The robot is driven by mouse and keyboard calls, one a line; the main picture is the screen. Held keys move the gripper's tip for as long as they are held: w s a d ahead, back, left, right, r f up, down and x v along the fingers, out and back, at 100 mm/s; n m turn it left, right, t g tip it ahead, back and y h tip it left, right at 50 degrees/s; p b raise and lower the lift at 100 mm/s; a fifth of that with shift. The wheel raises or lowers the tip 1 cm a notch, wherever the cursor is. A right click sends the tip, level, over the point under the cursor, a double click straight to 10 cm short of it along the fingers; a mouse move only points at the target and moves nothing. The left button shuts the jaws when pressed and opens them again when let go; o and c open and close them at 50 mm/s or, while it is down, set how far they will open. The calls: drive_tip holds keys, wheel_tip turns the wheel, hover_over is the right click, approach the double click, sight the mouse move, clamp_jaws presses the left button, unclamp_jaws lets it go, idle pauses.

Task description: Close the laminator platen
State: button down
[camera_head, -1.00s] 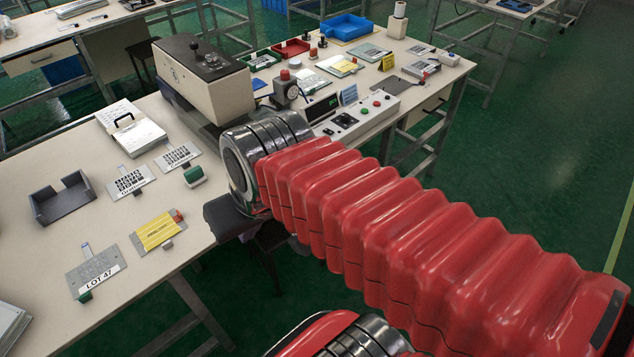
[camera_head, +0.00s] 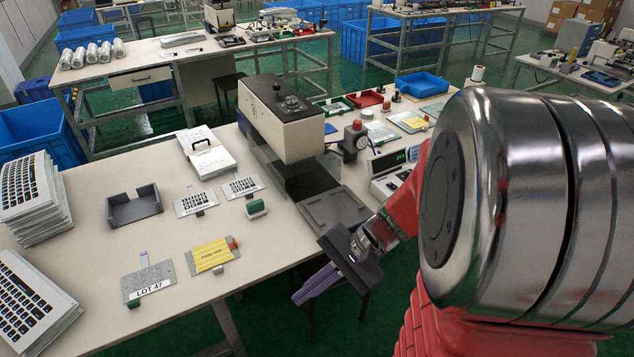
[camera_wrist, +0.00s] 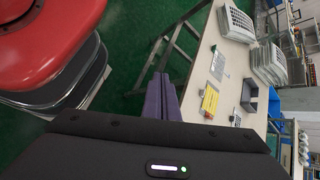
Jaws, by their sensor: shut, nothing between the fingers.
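My gripper (camera_head: 316,286) has purple fingers, pressed together and empty. It hangs just off the table's front edge, nearer than the plate and apart from it. In the wrist view the shut fingers (camera_wrist: 161,98) show beside the table edge; the laminator is not recognisable there.
On the near table (camera_head: 190,270) lie a LOT 47 card (camera_head: 149,281), a yellow card (camera_head: 210,256), printed films (camera_head: 195,203), a dark tray (camera_head: 134,208) and a white stack (camera_head: 207,152). A control box (camera_head: 390,180) stands right of the plate. Keypad stacks (camera_head: 33,200) are at left.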

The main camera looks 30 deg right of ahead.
drive_tip(key=w+d+f+m+t+y, duration=0.1)
drive_tip(key=w+d+f+m+t, duration=0.1)
drive_tip(key=d+m+t, duration=0.4)
drive_tip(key=w+d+f+m+t, duration=0.3)
drive_tip(key=d+m+t, duration=0.1)
drive_tip(key=d+m, duration=0.35)
drive_tip(key=s+d+f+m+t+h, duration=0.2)
drive_tip(key=d+f+m+t+h, duration=0.1)
drive_tip(key=d, duration=0.4)
drive_tip(key=s+d+f+m+t+h, duration=0.3)
drive_tip(key=d+f+m+h, duration=0.1)
drive_tip(key=d+m+h, duration=0.2)
drive_tip(key=shift+s+d+m+h, duration=0.25)
drive_tip(key=shift+d+m, duration=0.3)
drive_tip(key=shift+d, duration=0.3)
drive_tip(key=shift+w+f, duration=0.1)
drive_tip(key=w, duration=1.4)
drive_tip(key=shift+a, duration=0.2)
